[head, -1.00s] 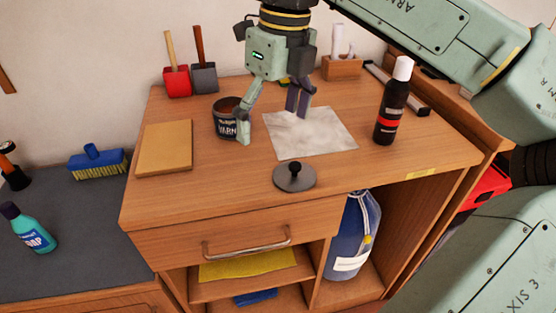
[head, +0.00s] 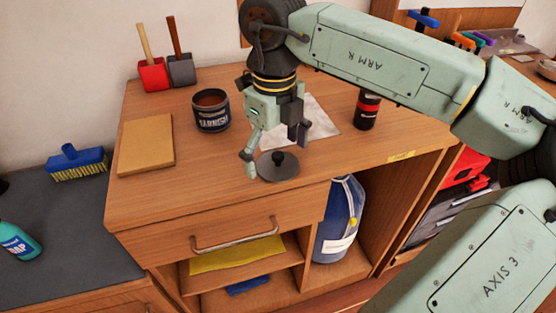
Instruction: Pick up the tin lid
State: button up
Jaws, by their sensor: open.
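The tin lid (head: 278,171) is a flat grey disc with a dark knob, lying on the wooden bench top (head: 205,190) near its front edge. My gripper (head: 275,162) is open and points down above the lid. One finger shows at the left of the lid, the other behind and to the right of the knob. Nothing is held between the fingers. I cannot tell exactly how high the fingertips are over the lid. The open varnish tin (head: 211,112) stands behind and to the left.
A tan board (head: 146,145) lies at the left. A pale sheet (head: 318,122) lies behind my gripper. A dark bottle (head: 366,112) stands right of it, partly hidden by my arm. Red (head: 153,76) and grey (head: 181,70) scoops stand at the back. The bench front is clear.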

jog(key=shift+f, duration=0.25)
jog(key=shift+c, duration=0.5)
jog(key=c, duration=0.8)
jog(key=shift+s, duration=0.1)
jog(key=c, duration=0.4)
jog(key=shift+c, duration=0.2)
